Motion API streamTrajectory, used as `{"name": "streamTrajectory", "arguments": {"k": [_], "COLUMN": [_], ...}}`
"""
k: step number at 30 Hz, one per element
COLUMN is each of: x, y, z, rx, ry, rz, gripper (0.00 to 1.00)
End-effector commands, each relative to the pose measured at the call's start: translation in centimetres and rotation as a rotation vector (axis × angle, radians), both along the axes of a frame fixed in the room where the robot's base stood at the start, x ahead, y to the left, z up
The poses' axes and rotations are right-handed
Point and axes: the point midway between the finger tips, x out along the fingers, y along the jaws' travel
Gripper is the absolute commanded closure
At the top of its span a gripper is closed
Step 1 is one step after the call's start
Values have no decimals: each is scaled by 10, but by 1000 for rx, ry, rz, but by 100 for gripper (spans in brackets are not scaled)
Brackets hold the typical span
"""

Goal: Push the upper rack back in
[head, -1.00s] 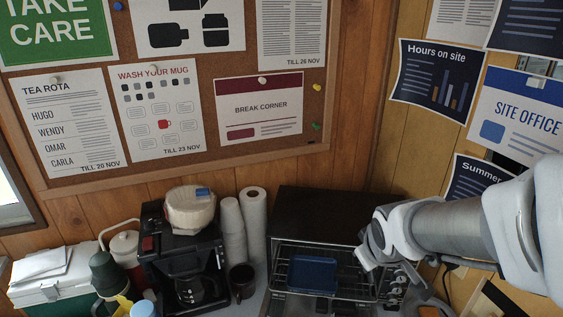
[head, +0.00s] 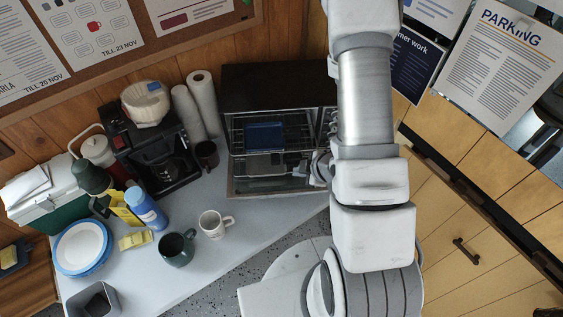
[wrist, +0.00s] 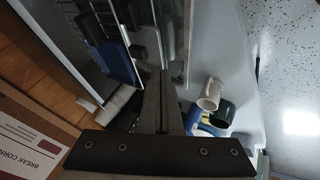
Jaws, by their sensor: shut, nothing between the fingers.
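The oven (head: 280,88) is a dark box at the back of the counter, with its glass door (head: 262,186) lowered. The upper rack (head: 296,133) is a wire shelf at the oven's front, with a blue dish (head: 264,135) on it. In the wrist view, the rack's wires (wrist: 92,10) and the blue dish (wrist: 118,62) are at upper left. My gripper (head: 318,170) is at the right side of the oven's front, beside the rack. In the wrist view my gripper (wrist: 164,88) is shut and empty. My arm hides the oven's right side. I cannot tell whether the fingertips touch the rack.
A coffee maker (head: 155,150), paper rolls (head: 203,100) and a dark mug (head: 206,154) stand left of the oven. A white mug (head: 213,225), a green mug (head: 177,249) and a blue bottle (head: 147,208) stand in front. The counter (head: 250,226) is clear before the door.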

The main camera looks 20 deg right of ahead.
Motion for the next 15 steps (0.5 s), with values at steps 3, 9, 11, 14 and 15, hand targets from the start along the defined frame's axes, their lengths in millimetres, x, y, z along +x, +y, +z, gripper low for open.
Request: {"name": "streamTrajectory", "arguments": {"k": [3,9,11,14,15], "x": [-8,-7,-5,-1,0], "y": [5,8,9,11,12], "z": [-2,-10,-13,-20,-22], "rx": [18,23,23,23,22], "ry": [-4,-11,-12,-13,-12], "rz": [28,39,40,41,41], "gripper": [100,100,100,100,100]}}
